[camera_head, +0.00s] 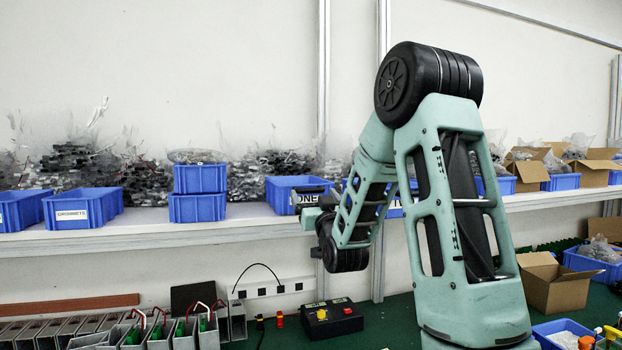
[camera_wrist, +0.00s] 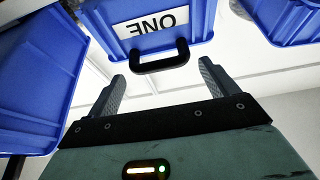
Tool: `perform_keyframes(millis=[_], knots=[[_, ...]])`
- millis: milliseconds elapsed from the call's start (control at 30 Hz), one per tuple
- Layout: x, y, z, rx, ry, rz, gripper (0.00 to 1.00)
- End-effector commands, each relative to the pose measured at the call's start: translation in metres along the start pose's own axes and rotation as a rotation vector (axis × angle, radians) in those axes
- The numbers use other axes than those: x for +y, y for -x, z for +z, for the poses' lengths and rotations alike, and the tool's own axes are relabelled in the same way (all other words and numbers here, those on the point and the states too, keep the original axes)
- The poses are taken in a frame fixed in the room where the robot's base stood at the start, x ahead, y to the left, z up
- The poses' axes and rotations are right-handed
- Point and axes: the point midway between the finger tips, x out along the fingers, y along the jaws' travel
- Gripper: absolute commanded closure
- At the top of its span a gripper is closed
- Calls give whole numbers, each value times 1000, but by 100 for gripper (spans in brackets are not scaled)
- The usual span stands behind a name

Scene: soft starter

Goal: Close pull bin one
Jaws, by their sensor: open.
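Pull bin one (camera_head: 280,192) is a blue bin on the long shelf, left of my arm in the head view. Its white label, partly covered by my gripper, reads ONE. In the wrist view the bin (camera_wrist: 190,22) is at the top centre, with the label upside down and a black handle (camera_wrist: 160,60) on its front. My gripper (camera_wrist: 163,70) is open, with its fingers spread on either side of the handle. No clear contact with the handle shows. In the head view my gripper (camera_head: 314,199) is in front of the bin. How far the bin is pulled out is unclear.
Two stacked blue bins (camera_head: 198,193) stand left of bin one, with another labelled blue bin (camera_head: 83,208) farther left. The wrist view shows neighbouring bins at left (camera_wrist: 35,75) and upper right (camera_wrist: 288,20). Below the shelf (camera_head: 240,226) is a green bench with a black button box (camera_head: 332,318).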

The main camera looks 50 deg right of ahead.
Motion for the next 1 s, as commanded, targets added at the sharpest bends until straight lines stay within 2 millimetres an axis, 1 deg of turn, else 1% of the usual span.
perform_keyframes(millis=[33,100,233,400,633,667,700,767,800,833,933,1000], knots=[[1,-11,-4,-1,-1,1,14],[0,-20,-3,0,0,1,14],[0,-33,-2,0,0,0,14],[0,-38,0,0,0,0,14],[0,-38,0,0,1,0,14],[0,-38,0,0,1,0,23],[0,-38,0,0,1,0,34],[0,-38,0,0,1,0,50],[0,-38,0,0,1,0,61],[0,-38,0,0,1,0,64],[0,-42,4,2,1,0,64],[0,-49,9,3,1,-1,64]])
